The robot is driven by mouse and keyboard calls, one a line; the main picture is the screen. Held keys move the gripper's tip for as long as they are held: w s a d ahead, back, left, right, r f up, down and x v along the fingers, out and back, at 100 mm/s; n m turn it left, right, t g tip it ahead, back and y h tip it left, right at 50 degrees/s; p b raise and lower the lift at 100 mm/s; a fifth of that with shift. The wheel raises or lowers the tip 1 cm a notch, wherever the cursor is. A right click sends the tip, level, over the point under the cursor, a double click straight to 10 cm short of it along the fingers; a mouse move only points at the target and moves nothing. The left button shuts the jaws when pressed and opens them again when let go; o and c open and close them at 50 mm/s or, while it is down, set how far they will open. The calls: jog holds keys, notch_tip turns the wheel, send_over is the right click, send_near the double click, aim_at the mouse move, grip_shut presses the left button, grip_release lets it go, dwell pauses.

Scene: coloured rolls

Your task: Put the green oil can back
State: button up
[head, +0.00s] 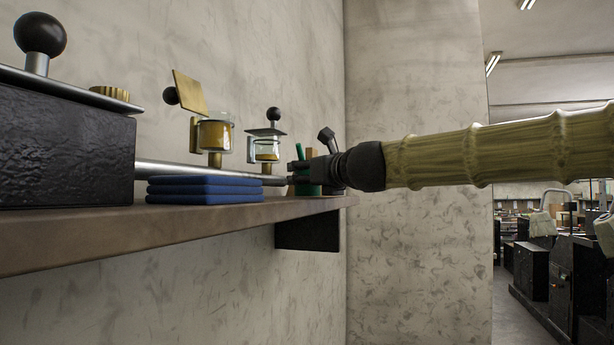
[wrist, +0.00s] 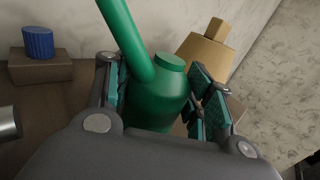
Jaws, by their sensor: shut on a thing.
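The green oil can (wrist: 158,100) fills the middle of the wrist view, with its long spout rising to the upper left. My gripper (wrist: 160,105) is shut on the can's body, one finger on each side. In the head view the green can (head: 304,178) shows only in part at the far end of the shelf (head: 200,225), mostly hidden by my gripper (head: 312,172). The can looks upright in the head view. I cannot tell whether its base touches the shelf.
A folded blue cloth stack (head: 205,189) lies on the shelf, with two glass oil cups (head: 214,135) (head: 265,148) behind it. A dark block (head: 62,150) stands at the left. A tan bottle-like object (wrist: 205,52) stands close behind the can. A blue ribbed cap (wrist: 38,42) sits on a brown block (wrist: 40,68).

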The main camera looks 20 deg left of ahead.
jog(key=shift+s+r, duration=0.1)
jog(key=shift+s, duration=0.05)
jog(key=o, duration=1.2)
jog(key=shift+c, duration=0.2)
jog(key=b+v, duration=0.2)
jog(key=v, duration=1)
jog(key=shift+b, duration=0.35)
